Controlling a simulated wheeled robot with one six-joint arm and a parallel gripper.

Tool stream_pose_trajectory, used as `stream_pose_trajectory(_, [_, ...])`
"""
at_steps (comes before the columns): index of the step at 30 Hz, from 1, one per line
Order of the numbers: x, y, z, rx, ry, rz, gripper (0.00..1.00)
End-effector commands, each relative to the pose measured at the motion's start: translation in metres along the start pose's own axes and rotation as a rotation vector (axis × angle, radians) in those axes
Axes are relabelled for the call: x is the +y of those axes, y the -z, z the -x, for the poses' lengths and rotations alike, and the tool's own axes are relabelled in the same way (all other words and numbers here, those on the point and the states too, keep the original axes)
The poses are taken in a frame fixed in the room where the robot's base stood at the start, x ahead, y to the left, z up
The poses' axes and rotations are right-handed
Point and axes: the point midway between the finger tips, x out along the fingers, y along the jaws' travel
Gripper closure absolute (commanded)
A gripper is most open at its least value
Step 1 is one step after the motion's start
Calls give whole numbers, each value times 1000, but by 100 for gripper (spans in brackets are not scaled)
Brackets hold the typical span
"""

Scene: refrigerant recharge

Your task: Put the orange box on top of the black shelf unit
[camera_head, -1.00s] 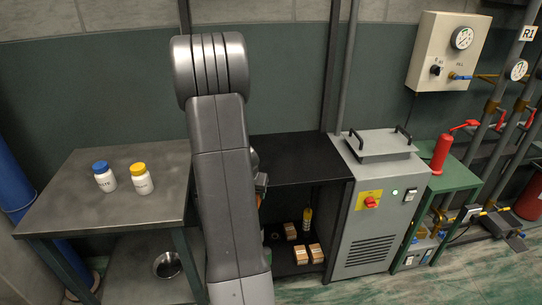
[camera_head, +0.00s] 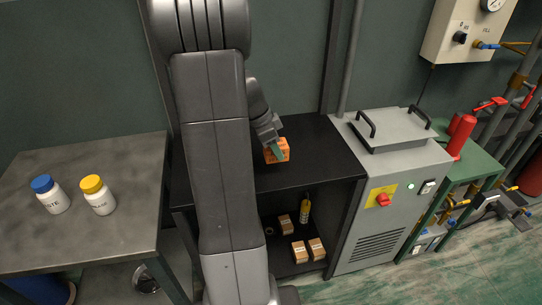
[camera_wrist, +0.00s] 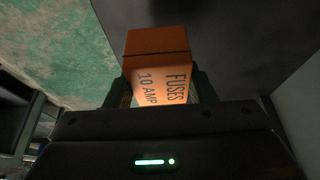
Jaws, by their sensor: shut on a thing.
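The orange box (camera_head: 277,151) is in my gripper (camera_head: 272,146), at the black shelf unit (camera_head: 318,168). In the wrist view the orange box (camera_wrist: 158,68) reads "FUSES 10 AMP" and sits between the two fingers of my gripper (camera_wrist: 162,92), which are shut on it. My arm hides the left side of the shelf unit.
A grey machine (camera_head: 385,215) adjoins on the right. A metal table (camera_head: 120,170) with two white bottles stands on the left. The right part of the black top is clear.

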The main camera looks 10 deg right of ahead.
Motion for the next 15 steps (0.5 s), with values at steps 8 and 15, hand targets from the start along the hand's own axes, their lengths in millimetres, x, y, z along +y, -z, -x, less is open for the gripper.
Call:
stream_pose_trajectory(8, [0,-10,-25,0,-1,2,74])
stream_pose_trajectory(15, [0,-22,-52,0,-1,3,74])
